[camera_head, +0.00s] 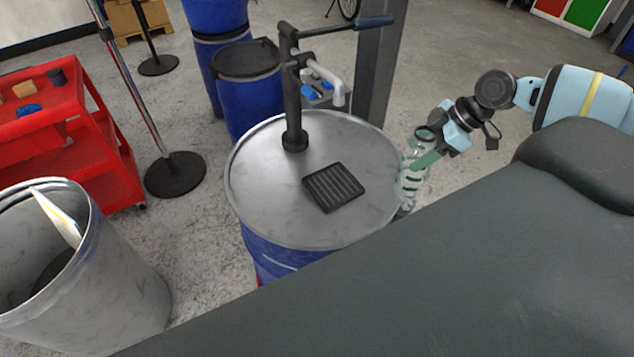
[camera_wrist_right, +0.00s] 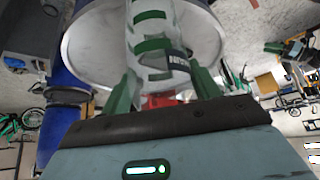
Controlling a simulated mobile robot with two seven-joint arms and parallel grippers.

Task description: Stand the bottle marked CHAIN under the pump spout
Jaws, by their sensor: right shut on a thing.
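The drum pump (camera_head: 294,100) stands on a blue drum's grey metal top (camera_head: 260,185). Its pale spout (camera_head: 339,88) hangs down at the right of the post. A black slotted drip grate (camera_head: 333,187) lies on the top below the spout, toward the front. My right gripper (camera_head: 418,165) is shut on a clear bottle with green bands (camera_head: 411,180), at the right rim of the drum. The bottle looks slightly tilted. In the right wrist view the bottle (camera_wrist_right: 153,45) sits between green fingers (camera_wrist_right: 163,85); its dark label is not readable. My left gripper is out of view.
A red cart (camera_head: 70,150) and an open grey bin (camera_head: 90,260) stand at the left. A post with a round black base (camera_head: 175,174) is beside the drum. Blue drums (camera_head: 248,100) and a grey column (camera_head: 378,70) stand behind. The metal top around the grate is clear.

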